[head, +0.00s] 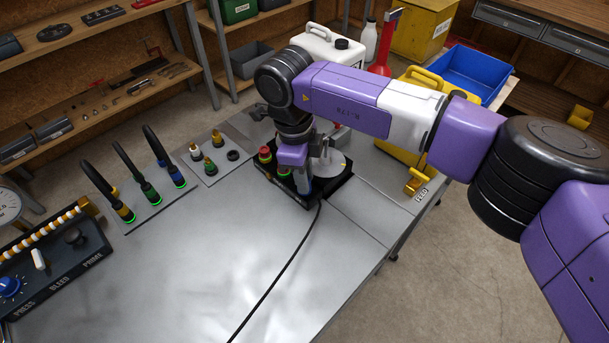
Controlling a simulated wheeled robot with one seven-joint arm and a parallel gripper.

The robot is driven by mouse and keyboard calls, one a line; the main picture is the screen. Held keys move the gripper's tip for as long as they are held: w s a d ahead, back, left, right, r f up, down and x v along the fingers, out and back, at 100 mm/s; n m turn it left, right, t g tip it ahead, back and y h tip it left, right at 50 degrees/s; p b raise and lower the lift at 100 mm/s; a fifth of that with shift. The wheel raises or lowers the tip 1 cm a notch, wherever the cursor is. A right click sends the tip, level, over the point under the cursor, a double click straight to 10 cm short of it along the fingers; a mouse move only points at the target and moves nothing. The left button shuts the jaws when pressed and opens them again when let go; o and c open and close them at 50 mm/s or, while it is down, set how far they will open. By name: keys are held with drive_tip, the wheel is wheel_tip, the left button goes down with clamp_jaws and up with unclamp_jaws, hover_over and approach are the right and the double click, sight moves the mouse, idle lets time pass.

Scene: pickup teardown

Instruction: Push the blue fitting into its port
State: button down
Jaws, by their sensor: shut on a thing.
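The blue fitting (178,179) stands at the lower end of a black hose, the rightmost of three on the grey plate at left. The gripper is shut on a small grey-blue piece (305,186), mostly hidden by the fingers and the tray.
Yellow (124,213) and green (151,196) fittings on hoses stand left of the blue one. A black cable (275,279) crosses the bench. A control panel (55,262) is at left. The front middle bench is clear.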

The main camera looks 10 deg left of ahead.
drive_tip(key=c, duration=1.1)
unclamp_jaws()
drive_tip(key=shift+c, duration=0.2)
